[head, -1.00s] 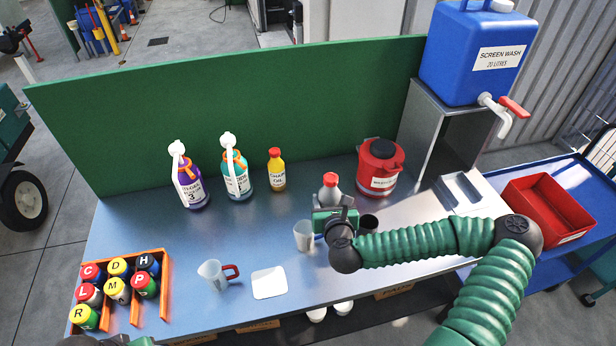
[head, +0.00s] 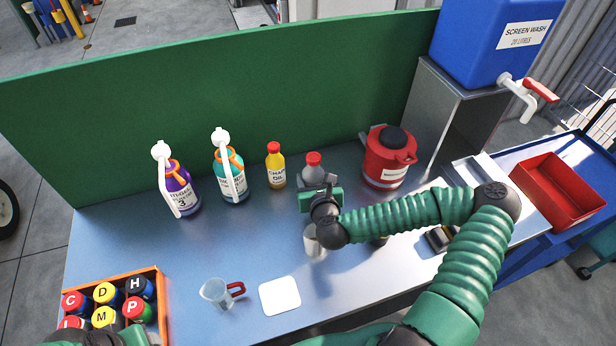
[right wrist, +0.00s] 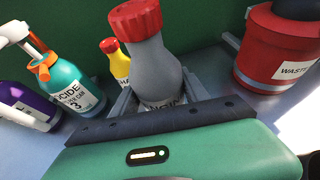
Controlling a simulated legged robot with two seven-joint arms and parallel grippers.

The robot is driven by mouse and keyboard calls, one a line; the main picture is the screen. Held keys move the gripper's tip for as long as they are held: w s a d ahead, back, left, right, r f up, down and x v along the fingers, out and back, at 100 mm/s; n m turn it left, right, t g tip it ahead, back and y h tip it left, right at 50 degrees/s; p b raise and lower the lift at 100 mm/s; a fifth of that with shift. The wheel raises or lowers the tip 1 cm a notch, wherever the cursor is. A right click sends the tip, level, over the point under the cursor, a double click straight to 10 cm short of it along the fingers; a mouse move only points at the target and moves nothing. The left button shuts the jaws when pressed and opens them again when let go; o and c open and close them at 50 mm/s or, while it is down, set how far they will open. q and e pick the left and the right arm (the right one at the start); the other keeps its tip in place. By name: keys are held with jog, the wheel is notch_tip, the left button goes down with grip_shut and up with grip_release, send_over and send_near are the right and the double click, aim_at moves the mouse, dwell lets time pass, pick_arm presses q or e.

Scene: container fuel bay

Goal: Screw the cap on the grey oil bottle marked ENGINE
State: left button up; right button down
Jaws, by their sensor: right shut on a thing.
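The grey oil bottle (head: 312,172) stands near the back of the bench, just right of the small yellow bottle. A red cap (head: 313,158) sits on its neck; I cannot tell how tight it is. In the right wrist view the grey bottle (right wrist: 153,68) looks tilted, with the red cap (right wrist: 136,19) on top and its label mostly hidden by my gripper. My right gripper (head: 319,188) is shut on the grey bottle's body. Only parts of my left arm show at the bottom left; its fingers are not in view.
The yellow bottle (head: 276,168), teal bottle (head: 231,180) and purple bottle (head: 179,190) stand left. A red waste container (head: 388,160) is close right. A metal cup (head: 313,243), clear jug (head: 216,293), white pad (head: 280,296) and orange cap rack (head: 160,295) are nearer. The left-middle bench is clear.

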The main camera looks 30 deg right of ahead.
aim_at(315, 184)
jog(key=shift+s+d+f+b, duration=0.15)
jog(key=shift+f+b, duration=0.1)
jog(key=shift+f, duration=0.2)
jog(key=shift+s+a+f+b, duration=0.15)
jog(key=shift+f+b, duration=0.1)
jog(key=shift+f, duration=0.2)
jog(key=shift+s+d+f, duration=0.15)
jog(key=shift+d+f, duration=0.35)
jog(key=shift+f, duration=0.05)
jog(key=shift+w+d+f, duration=0.15)
jog(key=shift+w+f, duration=0.05)
jog(key=shift+w, duration=0.3)
jog(key=shift+a+r, duration=0.2)
jog(key=shift+w+d+r, duration=0.1)
jog(key=shift+w+d, duration=0.05)
jog(key=shift+w, duration=0.2)
pick_arm(q)
jog(key=shift+s+d+r+p, duration=0.25)
jog(key=shift+d+r+p, duration=0.15)
jog(key=shift+p, duration=0.75)
pick_arm(e)
jog(key=w+d+f, duration=0.1)
jog(key=w+d, duration=0.6)
jog(key=w, duration=0.5)
jog(key=shift+w+f, duration=0.15)
jog(key=shift+f, duration=0.15)
